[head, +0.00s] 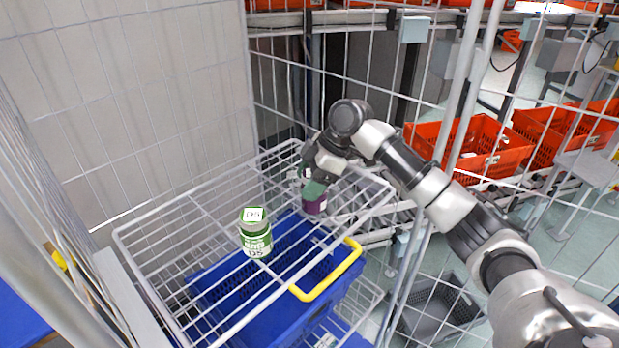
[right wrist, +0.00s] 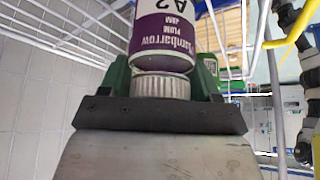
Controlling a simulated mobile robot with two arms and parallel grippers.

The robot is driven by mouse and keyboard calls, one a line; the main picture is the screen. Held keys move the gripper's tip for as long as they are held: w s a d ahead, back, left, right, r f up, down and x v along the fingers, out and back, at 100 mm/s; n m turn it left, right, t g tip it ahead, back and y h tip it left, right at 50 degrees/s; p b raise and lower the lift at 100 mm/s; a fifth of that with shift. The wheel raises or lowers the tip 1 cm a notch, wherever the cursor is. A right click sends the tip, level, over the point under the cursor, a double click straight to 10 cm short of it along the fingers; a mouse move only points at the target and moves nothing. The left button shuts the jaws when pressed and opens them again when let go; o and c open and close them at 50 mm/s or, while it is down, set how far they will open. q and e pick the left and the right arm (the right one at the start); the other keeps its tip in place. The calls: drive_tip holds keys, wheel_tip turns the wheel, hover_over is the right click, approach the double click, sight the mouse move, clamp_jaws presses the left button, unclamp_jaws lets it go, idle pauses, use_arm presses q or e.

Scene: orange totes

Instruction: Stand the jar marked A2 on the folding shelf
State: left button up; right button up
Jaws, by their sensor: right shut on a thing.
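The jar marked A2 is a purple plum jam jar with a pale ribbed lid; it fills the top middle of the right wrist view (right wrist: 162,40) and shows partly in the head view (head: 314,205). My right gripper (head: 316,186) is shut on its lid from above, one green finger on each side. The folding shelf is a white wire rack (head: 118,236). The jar is over its back right part, roughly upright; I cannot tell whether its base touches the wires. My left gripper is not in view.
A green jar marked D5 (head: 256,243) stands on the shelf, left of and nearer than the held jar. A blue basket (head: 265,312) with a yellow handle (head: 330,275) sits below the wires. Wire mesh walls enclose the left and back. Shelf room left of the green jar is free.

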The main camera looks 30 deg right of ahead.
drive_tip(key=shift+f, duration=0.3)
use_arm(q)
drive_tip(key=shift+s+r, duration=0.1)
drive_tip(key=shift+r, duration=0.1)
use_arm(e)
drive_tip(key=shift+f, duration=0.1)
drive_tip(key=shift+f, duration=0.1)
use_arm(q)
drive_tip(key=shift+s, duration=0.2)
use_arm(e)
drive_tip(key=o, duration=1.2)
drive_tip(key=shift+c, duration=0.2)
use_arm(q)
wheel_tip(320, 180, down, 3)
drive_tip(key=b, duration=0.3)
use_arm(e)
drive_tip(key=v, duration=1.2)
